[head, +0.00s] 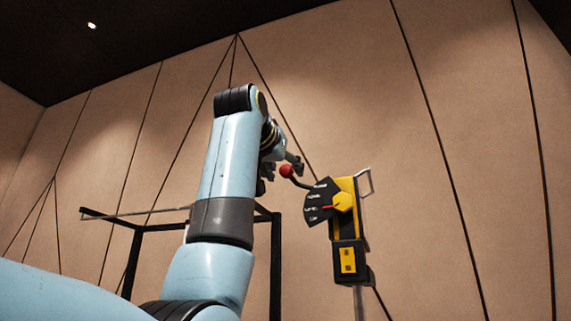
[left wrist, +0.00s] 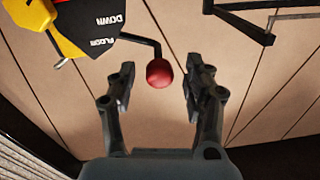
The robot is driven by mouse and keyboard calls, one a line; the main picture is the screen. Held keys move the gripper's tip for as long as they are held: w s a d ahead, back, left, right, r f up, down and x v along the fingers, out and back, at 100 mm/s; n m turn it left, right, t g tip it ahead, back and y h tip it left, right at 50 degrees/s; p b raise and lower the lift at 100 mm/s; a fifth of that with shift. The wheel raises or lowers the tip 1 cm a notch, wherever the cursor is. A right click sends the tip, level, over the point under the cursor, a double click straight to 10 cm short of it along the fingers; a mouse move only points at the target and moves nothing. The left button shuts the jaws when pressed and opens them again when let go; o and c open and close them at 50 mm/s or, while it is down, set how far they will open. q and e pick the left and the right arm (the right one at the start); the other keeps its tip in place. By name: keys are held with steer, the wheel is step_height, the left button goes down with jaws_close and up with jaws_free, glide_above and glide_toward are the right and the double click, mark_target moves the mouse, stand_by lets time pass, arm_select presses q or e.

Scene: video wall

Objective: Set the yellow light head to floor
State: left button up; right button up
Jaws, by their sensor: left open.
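The yellow light head (head: 342,190) stands on a thin pole right of centre in the head view, with a black labelled plate (head: 318,203) on its left side. A red pointer (head: 329,207) shows on its yellow hub, aimed left at a label too small to read surely. A bent black lever runs from the plate to a red ball knob (head: 286,171). In the left wrist view, the red knob (left wrist: 159,73) appears between the open fingertips of my left gripper (left wrist: 157,84), with gaps on both sides. The plate (left wrist: 98,30) there reads DOWN and FLOOR. My right gripper is out of view.
A black frame (head: 132,262) stands behind my left arm at lower left. A metal handle (head: 365,183) sticks out on the light head's right. Tan panelled walls (head: 440,80) lie behind, and the space right of the light head is clear.

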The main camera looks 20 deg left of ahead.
arm_select(q)
steer(key=shift+w, duration=0.85)
jaws_close()
